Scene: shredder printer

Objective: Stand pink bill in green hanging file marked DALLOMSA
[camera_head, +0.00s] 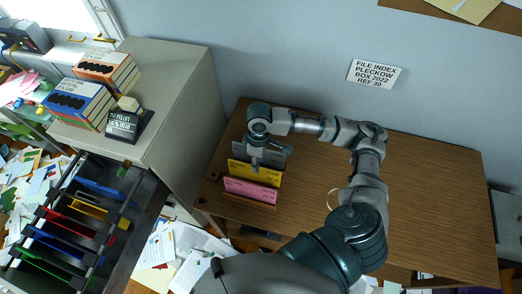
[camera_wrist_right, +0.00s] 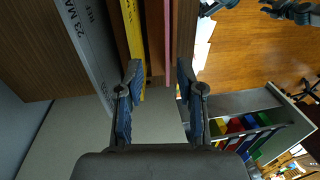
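The pink bill (camera_head: 250,190) stands upright in the front slot of a wooden holder on the desk, and its edge also shows in the wrist view (camera_wrist_right: 168,45). My right gripper (camera_wrist_right: 157,82) is open at the holder, with the pink edge between its fingers and the yellow bill's edge close to the left finger. In the head view my right gripper (camera_head: 255,164) is above the yellow bill. A green hanging file (camera_head: 42,264) is at the near end of the open drawer at lower left; no DALLOMSA label is readable. My left gripper is not in view.
The yellow bill (camera_head: 256,173) and a grey bill (camera_head: 270,152) stand behind the pink one. The drawer also holds blue, red and yellow files. The cabinet (camera_head: 172,100) rises beside the desk. The desk's right side (camera_head: 430,200) is clear.

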